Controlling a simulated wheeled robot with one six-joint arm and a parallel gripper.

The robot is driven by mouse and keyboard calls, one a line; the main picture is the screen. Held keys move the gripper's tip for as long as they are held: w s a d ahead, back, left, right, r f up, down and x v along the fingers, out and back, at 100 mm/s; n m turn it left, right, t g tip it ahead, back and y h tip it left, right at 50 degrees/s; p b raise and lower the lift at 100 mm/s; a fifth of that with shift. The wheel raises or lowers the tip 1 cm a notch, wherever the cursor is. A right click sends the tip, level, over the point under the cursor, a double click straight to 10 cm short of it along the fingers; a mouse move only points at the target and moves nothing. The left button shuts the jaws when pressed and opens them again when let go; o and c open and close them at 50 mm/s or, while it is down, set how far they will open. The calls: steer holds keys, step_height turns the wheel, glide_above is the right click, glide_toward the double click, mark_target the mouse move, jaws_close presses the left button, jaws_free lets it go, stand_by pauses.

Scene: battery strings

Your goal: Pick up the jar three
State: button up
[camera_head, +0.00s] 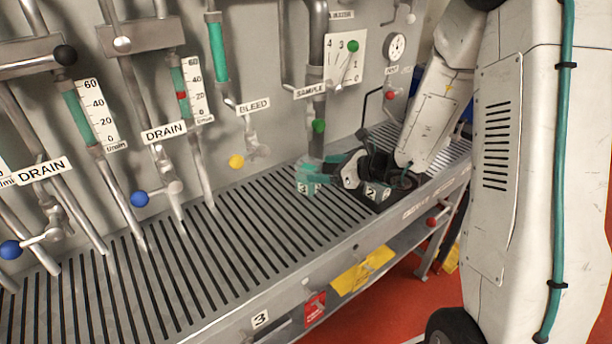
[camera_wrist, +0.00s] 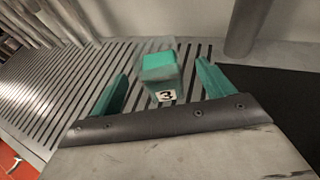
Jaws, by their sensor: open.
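Jar three is a small clear jar with a teal lid and a white label reading 3 (camera_wrist: 160,68). It stands upright on the slatted bench, and in the head view it shows small near the bench's middle (camera_head: 304,188). My gripper (camera_wrist: 162,70) is open, with one teal finger on each side of the jar in the wrist view. Gaps show between the fingers and the jar. In the head view my gripper (camera_head: 325,170) is low over the bench, just right of the jar. Its black body partly hides the area behind.
A jar labelled 2 (camera_head: 377,191) stands on a dark mat beside my gripper. The slatted bench (camera_head: 215,245) is clear to the left. A vertical pipe (camera_head: 317,140) rises behind the jar. Valves with coloured knobs, including a yellow one (camera_head: 236,161), line the back panel.

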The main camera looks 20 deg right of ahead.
mark_target(303, 166)
steer(key=x, duration=0.7)
steer(key=shift+a+r, duration=0.25)
steer(key=shift+r, duration=0.1)
steer(key=c, duration=1.3)
steer(key=shift+r, duration=0.1)
steer(key=shift+c, duration=0.2)
